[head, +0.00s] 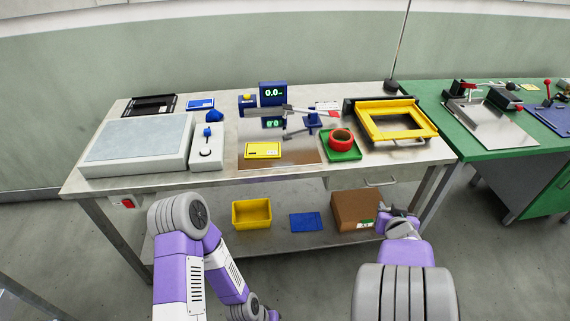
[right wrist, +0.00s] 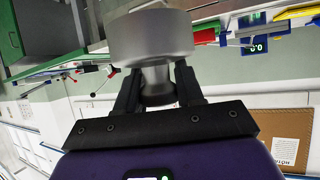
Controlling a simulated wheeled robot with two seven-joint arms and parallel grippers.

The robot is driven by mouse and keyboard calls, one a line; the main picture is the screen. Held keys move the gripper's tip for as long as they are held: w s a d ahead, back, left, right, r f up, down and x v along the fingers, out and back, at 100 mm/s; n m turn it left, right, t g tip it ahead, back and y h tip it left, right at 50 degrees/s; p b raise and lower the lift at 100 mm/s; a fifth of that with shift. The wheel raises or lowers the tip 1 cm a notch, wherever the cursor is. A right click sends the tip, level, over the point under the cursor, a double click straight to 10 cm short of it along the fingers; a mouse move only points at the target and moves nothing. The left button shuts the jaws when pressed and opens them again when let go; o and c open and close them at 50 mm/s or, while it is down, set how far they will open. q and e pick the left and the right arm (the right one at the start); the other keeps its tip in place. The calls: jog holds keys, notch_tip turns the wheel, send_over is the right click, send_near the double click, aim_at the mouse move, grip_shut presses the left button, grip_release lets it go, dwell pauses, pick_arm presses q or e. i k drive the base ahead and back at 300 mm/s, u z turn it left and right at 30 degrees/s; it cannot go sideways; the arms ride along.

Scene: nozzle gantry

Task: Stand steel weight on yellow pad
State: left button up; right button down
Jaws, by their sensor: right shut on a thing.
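The steel weight (right wrist: 150,42) is a grey metal cylinder with a narrower neck, held between the black fingers of my right gripper (right wrist: 158,88) in the right wrist view. In the head view my right gripper (head: 398,213) is in front of the table's right part, below the tabletop edge and near the cardboard box; the weight is hard to make out there. The yellow pad (head: 263,151) lies flat near the middle front of the table, with small dark marks on it. The right gripper is well to its right and apart from it.
On the metal table (head: 225,178) stand a large scale (head: 137,143), a blue display (head: 273,94), a red ring on a green tray (head: 341,152) and a yellow frame (head: 395,120). A yellow bin (head: 252,214) and a cardboard box (head: 355,210) sit on the lower shelf.

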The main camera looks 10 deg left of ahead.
aim_at(262, 148)
jog(key=u, duration=0.55)
jog(key=i, duration=1.3)
jog(key=u, duration=0.1)
